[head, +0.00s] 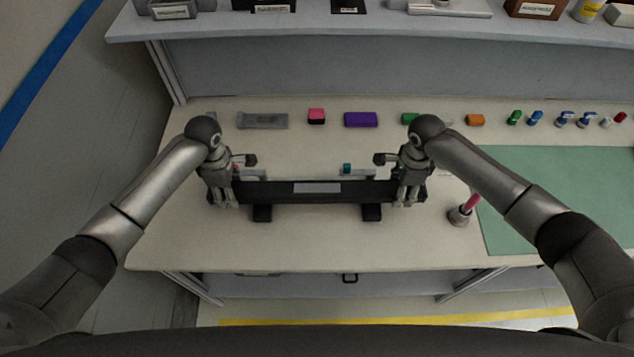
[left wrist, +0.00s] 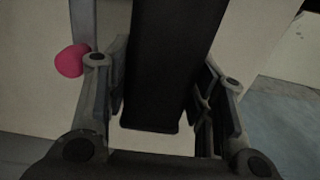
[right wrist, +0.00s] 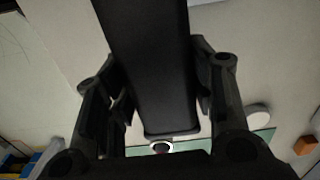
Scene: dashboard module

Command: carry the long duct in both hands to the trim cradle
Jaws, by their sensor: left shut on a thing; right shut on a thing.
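The long black duct (head: 335,197) lies level across the middle of the bench in the head view. My left gripper (head: 222,200) is shut on its left end and my right gripper (head: 409,199) on its right end. In the left wrist view the duct (left wrist: 165,75) runs between both fingers. In the right wrist view the duct (right wrist: 155,75) does the same. Two black feet, left (head: 262,213) and right (head: 371,212), show under the duct's front edge and look like the trim cradle. I cannot tell whether the duct touches them.
Grey brackets (head: 361,173) stand just behind the duct. A grey block (head: 262,121), a pink block (head: 316,116) and a purple block (head: 361,119) line the back. A round holder (head: 459,216) with a pink stick stands right, beside a green mat (head: 560,195). The front bench strip is clear.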

